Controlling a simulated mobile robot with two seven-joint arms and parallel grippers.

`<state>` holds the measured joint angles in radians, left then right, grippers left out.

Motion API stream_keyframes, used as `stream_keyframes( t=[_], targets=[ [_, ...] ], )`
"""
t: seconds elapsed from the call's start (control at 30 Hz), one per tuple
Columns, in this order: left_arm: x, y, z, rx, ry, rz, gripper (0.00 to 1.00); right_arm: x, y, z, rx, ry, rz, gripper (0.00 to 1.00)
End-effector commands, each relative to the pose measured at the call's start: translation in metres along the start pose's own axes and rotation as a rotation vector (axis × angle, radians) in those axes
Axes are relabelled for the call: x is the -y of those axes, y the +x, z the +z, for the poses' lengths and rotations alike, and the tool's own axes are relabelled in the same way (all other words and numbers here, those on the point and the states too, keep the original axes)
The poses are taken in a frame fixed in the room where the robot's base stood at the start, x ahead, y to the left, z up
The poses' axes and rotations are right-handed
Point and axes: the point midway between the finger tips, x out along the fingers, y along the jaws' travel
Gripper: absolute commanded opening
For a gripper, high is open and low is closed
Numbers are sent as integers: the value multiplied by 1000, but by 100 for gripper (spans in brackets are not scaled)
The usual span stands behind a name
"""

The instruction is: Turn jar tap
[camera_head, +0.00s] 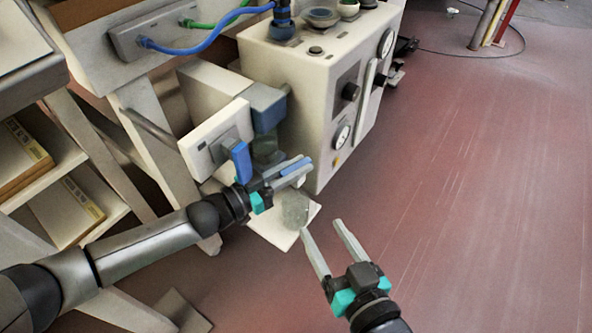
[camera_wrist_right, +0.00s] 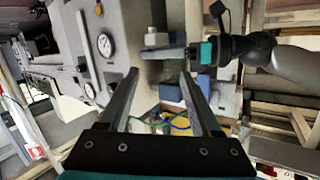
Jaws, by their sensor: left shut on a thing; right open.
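A blue tap block (camera_head: 268,108) juts from the side of a cream machine, with a clear glass part below it. My left gripper (camera_head: 298,168) is beside and below this block, shut on a slim blue piece that looks like the tap's lever; the fingers partly hide it. A cloudy glass jar (camera_head: 295,209) stands just below the left gripper on a pale plate (camera_head: 268,230). My left gripper also shows in the right wrist view (camera_wrist_right: 165,53). My right gripper (camera_head: 321,227) is open and empty, to the right of the jar and apart from it.
The cream machine (camera_head: 300,80) with gauges and knobs stands behind. A white panel with a blue handle (camera_head: 241,162) is left of the tap. Shelves with boxes (camera_head: 80,205) are at left. The red floor (camera_head: 480,200) at right is clear.

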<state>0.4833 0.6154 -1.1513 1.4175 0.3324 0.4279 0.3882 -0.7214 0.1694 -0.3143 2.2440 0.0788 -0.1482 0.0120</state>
Motion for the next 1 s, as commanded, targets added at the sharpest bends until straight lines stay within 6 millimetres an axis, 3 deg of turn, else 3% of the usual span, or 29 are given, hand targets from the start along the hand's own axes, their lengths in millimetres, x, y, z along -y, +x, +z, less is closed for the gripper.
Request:
stream_keyframes(
  t=[0.3,1.0],
  targets=[
    [2,0,1,2,3,118,0,9,-5,-5,-116,27,-21,65],
    [0,-1,0,0,-1,236,0,11,-7,-8,-149,34,-25,65]
  ],
)
